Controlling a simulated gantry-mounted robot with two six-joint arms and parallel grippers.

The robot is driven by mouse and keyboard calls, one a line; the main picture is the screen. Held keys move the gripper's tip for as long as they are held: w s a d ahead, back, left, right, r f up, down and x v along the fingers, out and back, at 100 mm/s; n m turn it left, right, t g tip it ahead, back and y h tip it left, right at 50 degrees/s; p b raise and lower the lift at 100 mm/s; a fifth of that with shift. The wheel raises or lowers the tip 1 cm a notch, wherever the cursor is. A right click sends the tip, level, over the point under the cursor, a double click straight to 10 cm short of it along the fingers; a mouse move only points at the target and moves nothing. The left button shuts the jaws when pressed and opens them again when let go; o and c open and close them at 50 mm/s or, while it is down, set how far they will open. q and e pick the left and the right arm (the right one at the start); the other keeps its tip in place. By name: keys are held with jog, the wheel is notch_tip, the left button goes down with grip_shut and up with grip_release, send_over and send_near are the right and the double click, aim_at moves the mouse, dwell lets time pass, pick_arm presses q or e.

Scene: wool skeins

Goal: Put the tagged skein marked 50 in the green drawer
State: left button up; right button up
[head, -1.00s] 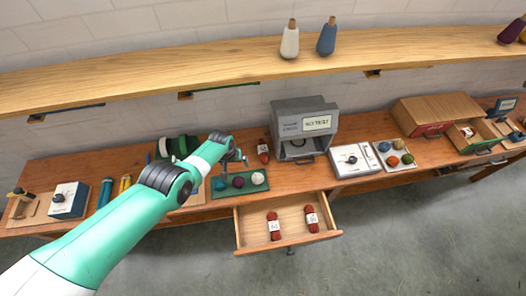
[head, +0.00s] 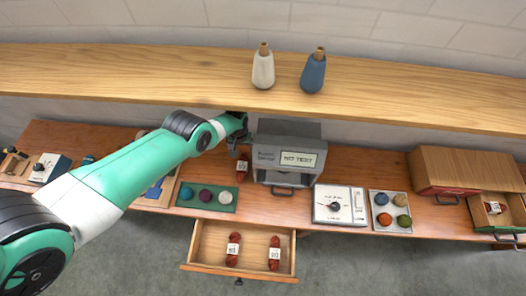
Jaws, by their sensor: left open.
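Two red skeins with white tags, a left one (head: 233,258) and a right one (head: 274,262), lie in the open wooden drawer (head: 203,247) under the bench. Another tagged red skein (head: 242,175) lies on the bench, left of the grey tester. A further tagged skein (head: 493,207) is in the open drawer (head: 515,214) of the wooden cabinet at the right; that drawer's front is mostly cut off or dark here. The tag numbers are too small to read surely. My left gripper (head: 240,153) is open, just above and behind the bench skein, apart from it as far as I can tell. My right gripper is out of view.
The grey tester (head: 287,133) reading "NO TEST" stands close right of my left gripper. A shelf (head: 400,95) with two cones overhangs the bench. A green tray (head: 186,207) of balls, a white dial box (head: 333,215) and a ball tray (head: 377,226) fill the bench front.

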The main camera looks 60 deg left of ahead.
aim_at(242, 163)
pick_arm(q)
jog(key=f+b, duration=0.3)
jog(key=s+f+b, duration=0.1)
jog(key=f+b, duration=0.2)
jog(key=shift+s+f, duration=0.2)
notch_tip(242, 163, down, 6)
jog(key=b, duration=0.5)
jog(key=shift+w+d+r+b, duration=0.1)
jog(key=shift+d+b, duration=0.05)
jog(key=shift+b, duration=0.25)
jog(key=shift+r, duration=0.15)
jog(key=shift+c, duration=0.3)
jog(key=c, duration=1.4)
jog(key=shift+r, duration=0.1)
